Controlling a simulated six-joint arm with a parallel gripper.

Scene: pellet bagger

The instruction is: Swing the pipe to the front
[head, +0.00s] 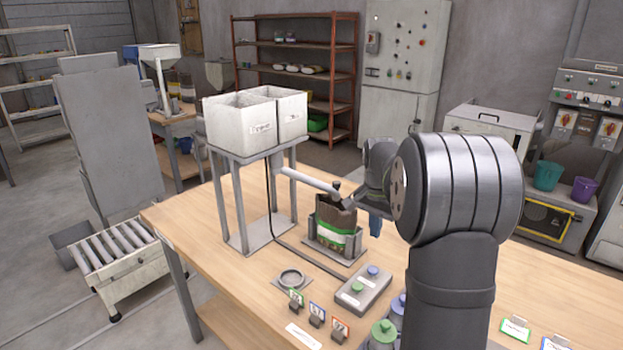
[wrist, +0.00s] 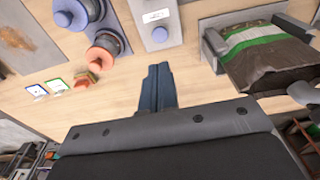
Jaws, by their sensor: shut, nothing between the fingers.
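The pipe (head: 308,180) is a light grey tube running from the hopper stand toward the right in the head view. Its free end, with a small dark knob, is over or close to the open brown bag (head: 334,222). My gripper (head: 375,232) points down just right of the bag, partly hidden behind my arm. In the wrist view its dark blue fingers (wrist: 158,88) are together and empty, above bare table. The bag (wrist: 270,50) lies to their right in that view, apart from them.
White hopper bins (head: 240,122) sit on a metal stand (head: 232,200). The table's left part (head: 185,215) is clear.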

